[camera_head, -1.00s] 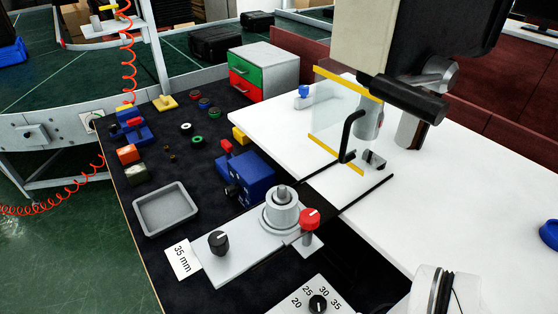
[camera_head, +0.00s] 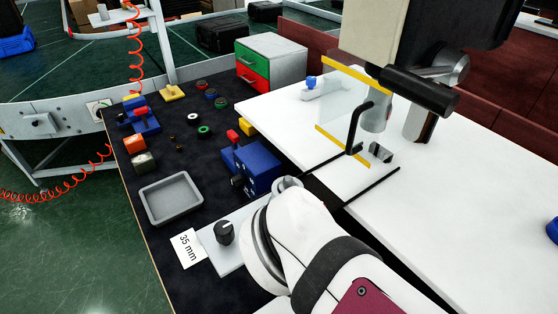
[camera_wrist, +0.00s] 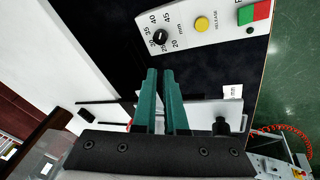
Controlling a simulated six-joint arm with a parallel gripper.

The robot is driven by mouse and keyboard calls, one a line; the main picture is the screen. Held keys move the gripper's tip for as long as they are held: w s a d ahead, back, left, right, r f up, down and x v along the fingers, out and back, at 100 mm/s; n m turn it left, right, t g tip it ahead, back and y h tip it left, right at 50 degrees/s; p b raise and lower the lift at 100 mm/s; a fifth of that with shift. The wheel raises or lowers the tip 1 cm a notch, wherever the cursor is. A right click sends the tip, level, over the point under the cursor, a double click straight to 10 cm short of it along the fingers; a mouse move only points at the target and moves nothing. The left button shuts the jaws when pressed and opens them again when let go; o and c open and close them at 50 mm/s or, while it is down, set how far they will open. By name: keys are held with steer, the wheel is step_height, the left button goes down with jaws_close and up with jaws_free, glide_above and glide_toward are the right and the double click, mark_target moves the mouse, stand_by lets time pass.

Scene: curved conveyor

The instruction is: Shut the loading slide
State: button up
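The loading slide, which I take to be the light grey plate (camera_head: 230,259) with a black knob (camera_head: 224,232), sticks out in front of the press, beside the "35 mm" card. My arm hides most of it in the head view, including the red knob and most of the round fixture. In the wrist view the plate (camera_wrist: 198,114) and black knob (camera_wrist: 221,126) lie right of the fingers, and a bit of red shows left of them. My gripper (camera_wrist: 160,72) has two green fingers with a narrow gap between them and nothing visible held. Its fingers are hidden in the head view.
A press with a clear yellow-edged guard (camera_head: 345,105) stands over the white table (camera_head: 450,215). A blue block (camera_head: 258,168) and grey tray (camera_head: 171,199) lie close to the slide. A dial panel (camera_wrist: 182,35) with a yellow button is at the wrist view's top.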

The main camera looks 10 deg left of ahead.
steer(key=a+r+n+t, duration=0.1)
steer(key=a+n, duration=0.1)
steer(key=a, duration=0.1)
steer(key=w+a+r+n+t+y, duration=0.1)
steer(key=a+r+n, duration=0.1)
steer(key=a, duration=0.2)
steer(key=a+r+n+t+y, duration=0.1)
steer(key=a+r, duration=0.1)
steer(key=a, duration=0.2)
steer(key=shift+w+a+r+n+t, duration=0.1)
steer(key=shift+w+a+n+t, duration=0.1)
steer(key=shift+n+t, duration=0.15)
jaws_close()
steer(key=x, duration=0.9)
steer(key=w, duration=0.1)
steer(key=w+d, duration=0.1)
steer(key=w, duration=0.1)
steer(key=shift+d+f, duration=0.3)
steer(key=shift+f, duration=0.05)
steer(key=shift+w+d, duration=0.2)
steer(key=shift+w, duration=0.2)
steer(key=w+d, duration=0.9)
steer(key=shift+w+d, duration=0.3)
steer(key=shift+d, duration=0.05)
